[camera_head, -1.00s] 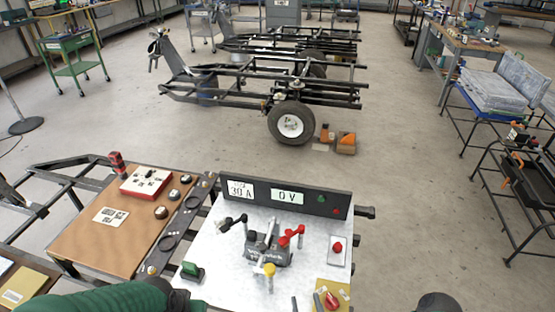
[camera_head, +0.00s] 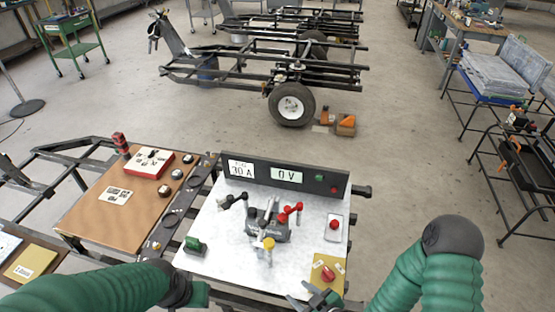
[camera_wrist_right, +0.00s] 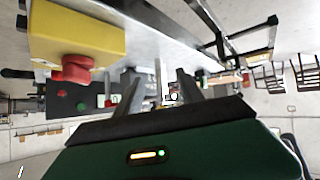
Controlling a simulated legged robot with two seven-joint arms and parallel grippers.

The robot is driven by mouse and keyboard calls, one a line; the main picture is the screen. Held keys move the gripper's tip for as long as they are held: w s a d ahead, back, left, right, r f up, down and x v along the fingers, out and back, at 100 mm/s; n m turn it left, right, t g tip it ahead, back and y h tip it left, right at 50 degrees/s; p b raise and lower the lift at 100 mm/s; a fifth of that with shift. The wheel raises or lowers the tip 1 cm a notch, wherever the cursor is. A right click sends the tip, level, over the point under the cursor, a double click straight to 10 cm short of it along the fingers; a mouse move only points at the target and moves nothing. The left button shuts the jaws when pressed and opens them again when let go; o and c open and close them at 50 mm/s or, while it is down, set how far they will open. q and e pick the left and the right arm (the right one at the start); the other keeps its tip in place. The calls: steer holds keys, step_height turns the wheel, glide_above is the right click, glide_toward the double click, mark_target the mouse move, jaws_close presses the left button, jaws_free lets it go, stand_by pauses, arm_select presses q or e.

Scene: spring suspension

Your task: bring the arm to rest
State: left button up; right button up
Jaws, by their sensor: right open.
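My right arm (camera_head: 432,270) comes in at the lower right, its green sleeve bent at a dark round joint. My right gripper (camera_head: 312,292) is at the front edge of the white panel, beside the yellow plate with a red knob (camera_head: 328,273). In the right wrist view my right gripper (camera_wrist_right: 157,88) has its two dark fingers apart, with nothing between them. My left arm (camera_head: 90,290) lies across the lower left. My left gripper (camera_head: 200,294) shows only in part near the panel's front left corner, and its fingers cannot be made out.
The white panel (camera_head: 220,255) carries a clamp device (camera_head: 268,222) with black and red levers, a green block (camera_head: 194,245) and a red button (camera_head: 334,224). A display bar (camera_head: 260,175) reads 30 A and 0 V. A brown board (camera_head: 90,215) adjoins at left.

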steer(key=d+r+m+g+h, duration=0.1)
steer(key=d+r+g+h, duration=0.2)
steer(key=d, duration=0.4)
steer(key=s+d+r+m+g+h+p, duration=0.1)
steer(key=s+d+r+m, duration=0.2)
steer(key=r, duration=0.4)
steer(key=s+d+r+m+g+h+p, duration=0.1)
steer(key=s+d+r+m+g+h, duration=0.1)
steer(key=r, duration=0.5)
steer(key=s+d+m, duration=0.1)
steer(key=s+m, duration=0.1)
steer(key=shift+s+m+h, duration=0.3)
steer(key=shift+m, duration=0.1)
steer(key=shift+r, duration=0.1)
